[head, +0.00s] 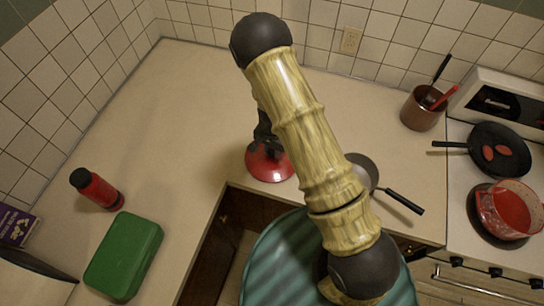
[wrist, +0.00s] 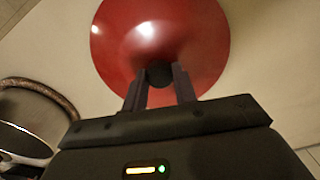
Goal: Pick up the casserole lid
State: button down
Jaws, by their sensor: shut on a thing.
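The casserole lid (head: 268,166) is a red, glossy, shallow dome on the counter near its inner corner edge in the head view. It fills the top middle of the wrist view (wrist: 160,50), with a dark round knob (wrist: 159,75) at its centre. My gripper (wrist: 160,88) has its two dark fingers on either side of the knob and is shut on it. In the head view my arm hides most of the gripper. I cannot tell whether the lid touches the counter.
A grey pan (head: 362,168) with a black handle lies right of the lid, near the counter's front edge. A red bottle (head: 97,189) and a green box (head: 124,257) are at left. A utensil crock (head: 421,112) and a stove with a red pot (head: 509,212) are at right. The back-left counter is clear.

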aim_at(272, 151)
jog(key=shift+r, duration=0.15)
notch_tip(272, 151, up, 10)
jog(key=b, duration=0.2)
dwell(0.4)
dwell(0.5)
